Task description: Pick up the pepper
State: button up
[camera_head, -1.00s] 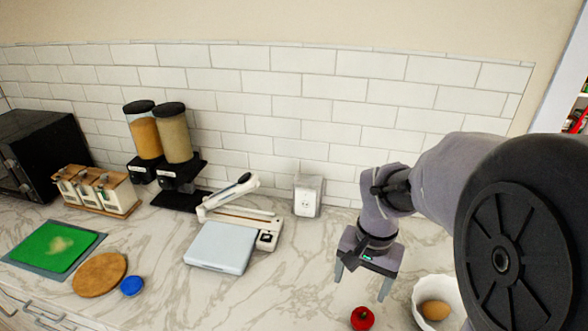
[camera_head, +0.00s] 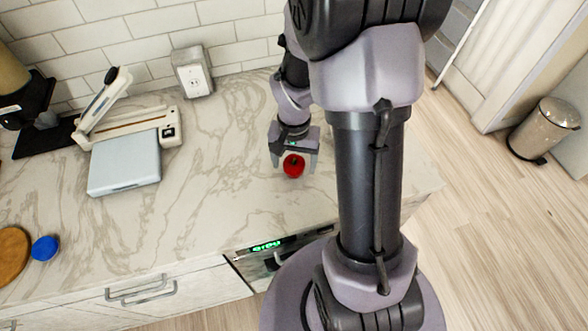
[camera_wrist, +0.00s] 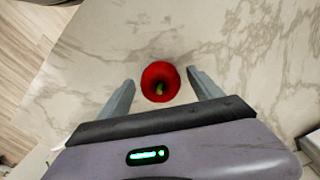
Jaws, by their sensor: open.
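The pepper (camera_head: 293,165) is small, red and round, and rests on the marble counter. In the wrist view the pepper (camera_wrist: 160,81) shows its green stem and lies between the two finger lines, near the fingertips. My gripper (camera_head: 294,166) is open, with one finger on each side of the pepper. In the wrist view my gripper (camera_wrist: 161,80) shows a gap between each finger and the pepper. I cannot tell the exact height of the fingertips over the counter.
A paper trimmer (camera_head: 128,124) and a light blue box-like pad (camera_head: 124,165) stand to the left. A wall outlet box (camera_head: 192,71) is behind. A blue lid (camera_head: 45,248) and a round wooden board (camera_head: 12,255) lie at far left. The counter left of the pepper is clear.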

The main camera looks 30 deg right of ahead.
jog(key=shift+f, duration=0.7)
jog(key=shift+r, duration=0.2)
jog(key=c, duration=1.4)
